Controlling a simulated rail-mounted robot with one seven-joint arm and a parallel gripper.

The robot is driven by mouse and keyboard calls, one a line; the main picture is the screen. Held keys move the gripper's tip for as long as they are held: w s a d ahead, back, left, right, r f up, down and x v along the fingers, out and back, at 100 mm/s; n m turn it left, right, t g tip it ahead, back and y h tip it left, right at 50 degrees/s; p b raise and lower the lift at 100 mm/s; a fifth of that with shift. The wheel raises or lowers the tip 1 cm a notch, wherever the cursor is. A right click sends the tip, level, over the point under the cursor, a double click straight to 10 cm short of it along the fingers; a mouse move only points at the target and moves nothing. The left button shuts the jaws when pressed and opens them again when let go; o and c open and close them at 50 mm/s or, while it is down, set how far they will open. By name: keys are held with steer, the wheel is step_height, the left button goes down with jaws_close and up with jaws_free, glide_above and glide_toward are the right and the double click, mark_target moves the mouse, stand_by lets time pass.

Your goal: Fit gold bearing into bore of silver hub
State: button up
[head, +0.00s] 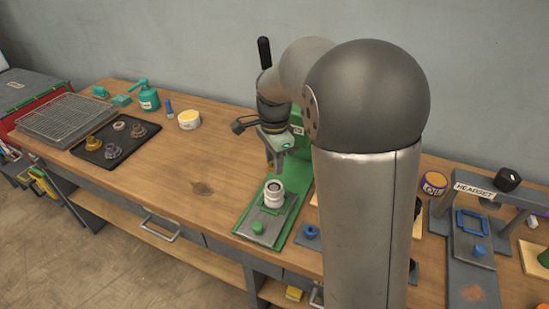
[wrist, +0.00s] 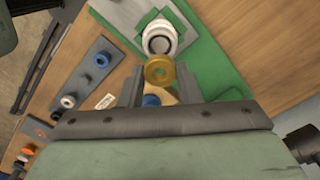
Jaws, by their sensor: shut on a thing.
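My gripper (wrist: 160,88) is shut on the gold bearing (wrist: 159,65), a small ring held between the fingertips in the wrist view. The silver hub (head: 274,192) stands upright on the green fixture in the head view. In the wrist view the hub (wrist: 160,30) shows a dark round bore, just beyond the bearing. In the head view my gripper (head: 273,160) points down above the hub, with a gap between them. The bearing appears apart from the hub and cannot be made out clearly in the head view.
The green press fixture (head: 303,195) rises behind the hub, close to my gripper. A black tray (head: 94,155) with several parts lies left, near a wire basket (head: 68,118). A headset stand (head: 490,194) is at right. The table's left middle is clear.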

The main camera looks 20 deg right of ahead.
steer(key=b, duration=0.3)
glide_above(274, 187)
steer(key=shift+f, duration=2.25)
steer(key=shift+f+b, duration=0.4)
steer(key=shift+f, duration=0.8)
steer(key=o, duration=1.1)
step_height(274, 187, up, 17)
steer(key=shift+r, duration=0.2)
